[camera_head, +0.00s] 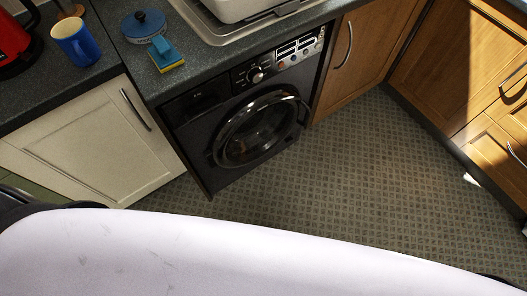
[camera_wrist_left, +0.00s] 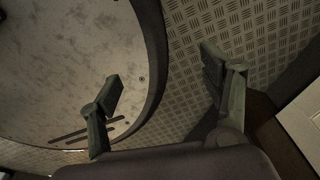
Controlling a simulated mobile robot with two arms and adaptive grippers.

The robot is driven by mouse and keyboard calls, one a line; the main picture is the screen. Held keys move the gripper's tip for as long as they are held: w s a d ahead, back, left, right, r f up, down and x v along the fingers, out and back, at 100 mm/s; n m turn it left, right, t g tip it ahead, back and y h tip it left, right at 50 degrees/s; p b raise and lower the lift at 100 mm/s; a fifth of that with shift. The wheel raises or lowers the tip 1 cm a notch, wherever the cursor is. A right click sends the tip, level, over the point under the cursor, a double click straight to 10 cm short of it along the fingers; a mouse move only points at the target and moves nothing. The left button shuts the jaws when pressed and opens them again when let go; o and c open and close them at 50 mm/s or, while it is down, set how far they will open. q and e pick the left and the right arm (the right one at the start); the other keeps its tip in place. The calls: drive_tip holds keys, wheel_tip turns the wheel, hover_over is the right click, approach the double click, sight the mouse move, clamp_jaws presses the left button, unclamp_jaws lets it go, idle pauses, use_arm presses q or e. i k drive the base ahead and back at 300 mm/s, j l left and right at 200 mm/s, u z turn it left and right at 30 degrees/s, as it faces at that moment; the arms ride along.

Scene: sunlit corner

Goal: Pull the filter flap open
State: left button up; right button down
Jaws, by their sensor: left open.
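The black washing machine (camera_head: 190,130) stands under the counter in the head view, its round door facing the floor area. I cannot make out a filter flap on it; its lowest front is dark and steeply foreshortened. My left gripper (camera_wrist_left: 161,66) shows in the left wrist view with its two fingers wide apart and nothing between them. It hangs above the patterned floor, and neither the machine nor a flap shows in that view. In the head view neither gripper can be made out.
A cream cabinet (camera_head: 85,150) adjoins the machine on the left, a wooden cabinet (camera_head: 362,50) on the right. A blue mug (camera_head: 78,45), blue lidded pot (camera_head: 143,27) and sponge (camera_head: 165,55) stand on the counter. The patterned floor (camera_head: 360,180) before the machine is clear.

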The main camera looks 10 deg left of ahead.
sight(288, 141)
drive_tip(key=k+l+u, duration=0.3)
drive_tip(key=l+u, duration=0.15)
drive_tip(key=k+l+u, duration=0.4)
drive_tip(key=i, duration=0.05)
